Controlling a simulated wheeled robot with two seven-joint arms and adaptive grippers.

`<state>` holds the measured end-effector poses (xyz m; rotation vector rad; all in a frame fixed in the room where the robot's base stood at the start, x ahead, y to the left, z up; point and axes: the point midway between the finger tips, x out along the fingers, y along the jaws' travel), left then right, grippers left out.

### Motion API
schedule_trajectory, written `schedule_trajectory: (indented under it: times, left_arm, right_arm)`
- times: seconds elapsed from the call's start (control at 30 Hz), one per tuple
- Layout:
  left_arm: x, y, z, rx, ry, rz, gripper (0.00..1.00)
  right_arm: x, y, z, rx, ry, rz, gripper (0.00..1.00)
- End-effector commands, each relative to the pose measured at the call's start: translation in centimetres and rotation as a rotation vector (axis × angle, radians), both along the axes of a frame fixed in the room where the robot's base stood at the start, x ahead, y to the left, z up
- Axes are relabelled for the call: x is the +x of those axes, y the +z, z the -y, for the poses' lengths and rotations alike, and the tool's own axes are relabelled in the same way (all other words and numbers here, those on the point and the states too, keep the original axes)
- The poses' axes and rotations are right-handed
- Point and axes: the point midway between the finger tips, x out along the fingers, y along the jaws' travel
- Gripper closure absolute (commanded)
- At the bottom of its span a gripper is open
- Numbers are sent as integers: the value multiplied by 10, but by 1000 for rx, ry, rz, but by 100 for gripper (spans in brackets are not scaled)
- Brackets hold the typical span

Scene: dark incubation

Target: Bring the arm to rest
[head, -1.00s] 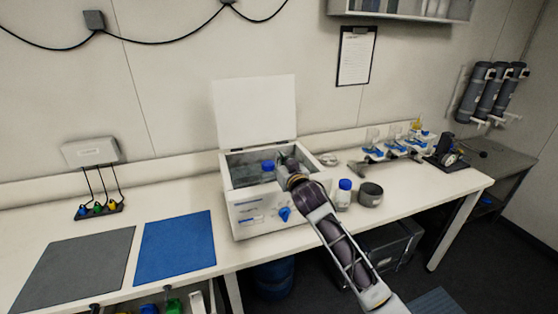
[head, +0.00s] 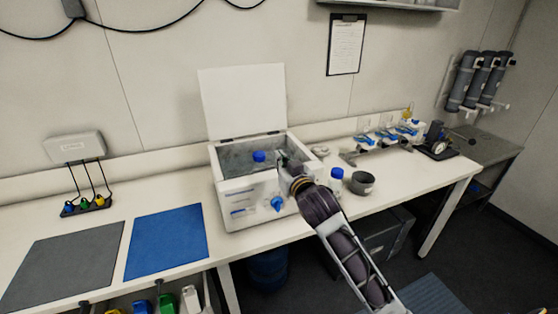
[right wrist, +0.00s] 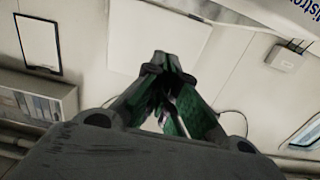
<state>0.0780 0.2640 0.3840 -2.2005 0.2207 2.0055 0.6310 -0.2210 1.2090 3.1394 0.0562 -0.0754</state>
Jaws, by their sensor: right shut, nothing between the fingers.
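My right gripper (head: 283,158) is at the right rim of the white incubation box (head: 236,197) in the head view. In the right wrist view my right gripper (right wrist: 162,70) is shut with nothing in its fingers. The box's lid (head: 243,102) stands open against the wall. A blue-capped bottle (head: 259,157) is inside the box, apart from the gripper; its body is mostly hidden. My right forearm crosses the front right of the box. My left gripper is not in view.
Another blue-capped bottle (head: 336,179) and a dark grey bowl (head: 361,183) stand right of my arm. A blue mat (head: 166,244) and a grey mat (head: 64,267) lie at the left. A rack with blue parts (head: 385,137) and a dark instrument (head: 438,143) stand farther right.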

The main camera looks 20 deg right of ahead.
Motion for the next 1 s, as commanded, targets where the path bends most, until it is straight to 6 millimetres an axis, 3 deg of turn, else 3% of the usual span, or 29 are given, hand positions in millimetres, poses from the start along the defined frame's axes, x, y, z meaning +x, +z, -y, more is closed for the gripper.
schedule_trajectory:
  times: [0.47, 0.63, 0.77, 1.0]
  left_arm:
    - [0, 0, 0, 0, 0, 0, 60]
    - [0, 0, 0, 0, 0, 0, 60]
    - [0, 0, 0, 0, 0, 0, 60]
    - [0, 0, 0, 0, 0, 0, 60]
  right_arm:
    - [-1, 0, 0, 0, 0, -1, 100]
    - [-4, -10, 1, -2, -4, -28, 100]
    - [-13, -32, 2, -9, -13, -91, 100]
    - [-50, -101, 5, -34, -31, -302, 100]
